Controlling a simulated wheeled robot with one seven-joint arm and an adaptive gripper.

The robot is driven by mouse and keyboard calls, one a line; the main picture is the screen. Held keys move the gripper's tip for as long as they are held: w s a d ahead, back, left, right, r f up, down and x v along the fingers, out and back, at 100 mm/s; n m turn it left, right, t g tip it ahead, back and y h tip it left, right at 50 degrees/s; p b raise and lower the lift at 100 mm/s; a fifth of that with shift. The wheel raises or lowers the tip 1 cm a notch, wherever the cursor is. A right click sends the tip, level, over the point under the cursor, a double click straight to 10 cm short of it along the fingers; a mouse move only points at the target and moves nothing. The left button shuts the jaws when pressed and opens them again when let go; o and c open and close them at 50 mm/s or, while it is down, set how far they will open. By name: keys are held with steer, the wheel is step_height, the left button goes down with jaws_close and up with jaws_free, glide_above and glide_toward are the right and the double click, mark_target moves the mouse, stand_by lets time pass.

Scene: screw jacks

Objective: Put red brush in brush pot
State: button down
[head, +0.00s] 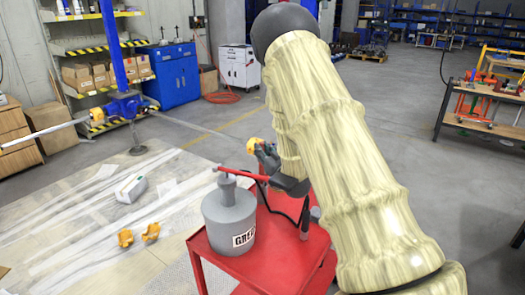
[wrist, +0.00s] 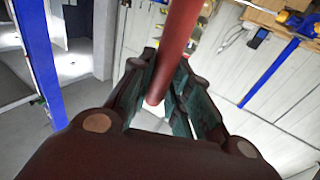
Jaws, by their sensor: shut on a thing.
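The red brush (head: 240,174) shows in the head view as a red bar held roughly level, its left end over the grey pot's neck. My gripper (head: 269,163) is shut on it, at the bar's right part. In the wrist view the red shaft (wrist: 177,48) runs between the fingers of my gripper (wrist: 168,88). The grey pot (head: 226,212) has a narrow neck and a label of which "GRE" shows; it stands upright on the red cart (head: 265,268). I cannot tell whether the brush touches the neck. The brush's bristles cannot be made out.
A dark upright cylinder (head: 305,222) and a black cable stand right of the pot on the cart. A blue screw jack (head: 126,105) stands behind at left.

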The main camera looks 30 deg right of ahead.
steer(key=c, duration=1.3)
jaws_free()
steer(key=shift+o, duration=0.2)
steer(key=shift+r, duration=4.95)
steer(key=shift+r, duration=0.1)
